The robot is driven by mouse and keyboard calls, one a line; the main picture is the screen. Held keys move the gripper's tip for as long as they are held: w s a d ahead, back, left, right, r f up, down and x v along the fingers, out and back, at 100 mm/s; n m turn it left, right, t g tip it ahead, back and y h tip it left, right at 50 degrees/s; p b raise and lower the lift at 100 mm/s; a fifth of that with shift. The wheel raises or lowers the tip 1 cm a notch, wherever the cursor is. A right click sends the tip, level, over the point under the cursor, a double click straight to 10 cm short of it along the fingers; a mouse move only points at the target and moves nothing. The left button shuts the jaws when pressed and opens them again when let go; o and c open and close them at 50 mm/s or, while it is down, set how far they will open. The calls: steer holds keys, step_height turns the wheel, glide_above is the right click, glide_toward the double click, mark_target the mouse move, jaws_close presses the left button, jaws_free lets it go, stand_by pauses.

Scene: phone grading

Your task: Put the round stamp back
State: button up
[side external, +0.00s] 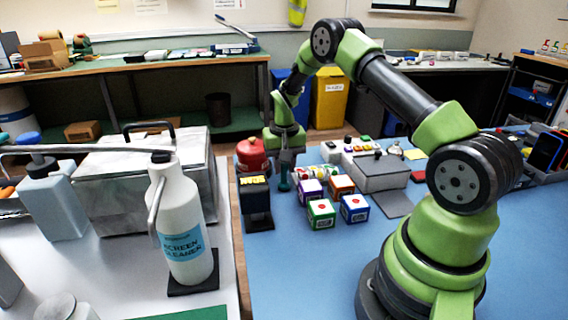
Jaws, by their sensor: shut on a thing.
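My gripper (285,168) points down at the left end of the blue work surface, just right of a red-topped object. It is shut on a small dark teal piece (284,184), which looks like the round stamp; only its lower part shows below the fingers. I cannot tell whether its bottom touches the surface. I cannot tell which place belongs to the round stamp.
A dark stand with a yellow label (255,203) and the red-topped object (252,154) stand close left of my gripper. A grey box (378,174) and small coloured items are behind the blocks. A white cleaner bottle (183,235) stands front left. The blue surface (300,275) in front is clear.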

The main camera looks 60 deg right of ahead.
mark_target(284, 164)
steer(key=o, duration=0.9)
steer(key=s+a+r+n+t, duration=0.1)
steer(key=a+r, duration=0.2)
steer(key=r, duration=0.7)
steer(key=s+a+r+t, duration=0.15)
steer(key=a+r, duration=0.25)
steer(key=r, duration=0.7)
steer(key=s+a+r+n+t, duration=0.1)
steer(key=s+a, duration=0.3)
steer(key=s, duration=0.2)
steer(key=s+a+r+n+t+y, duration=0.1)
steer(key=s+a+r+t, duration=0.1)
steer(key=s+a, duration=0.2)
steer(key=s+a+r+n+t+y, duration=0.1)
steer(key=s+a+r+n, duration=0.1)
steer(key=s+a, duration=0.3)
steer(key=shift+s+t, duration=0.25)
steer(key=shift+s, duration=1.55)
